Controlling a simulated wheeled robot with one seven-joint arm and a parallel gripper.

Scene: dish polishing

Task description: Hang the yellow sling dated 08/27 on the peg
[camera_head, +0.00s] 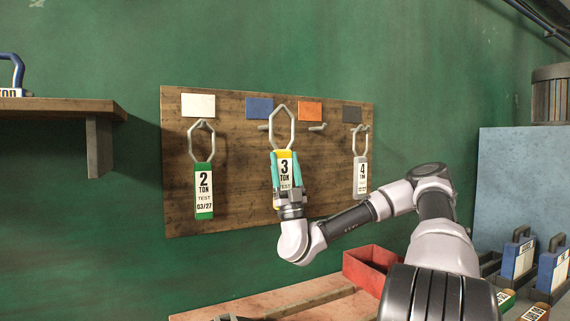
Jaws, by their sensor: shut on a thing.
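My gripper (286,178), with teal fingers, is shut on the yellow sling (285,153). The ring appears in front of the board, between the bare peg under the blue card (263,127) and the bare peg under the orange card (317,127). The ring overlaps the blue-card side in the picture; I cannot tell its depth from the peg.
On the wooden board (235,215), a green 2 TON sling (204,190) hangs at left and a grey 4 TON sling (360,178) at right. A shelf (60,107) juts out at left. A red bin (372,266) and blue blocks (518,256) stand lower right.

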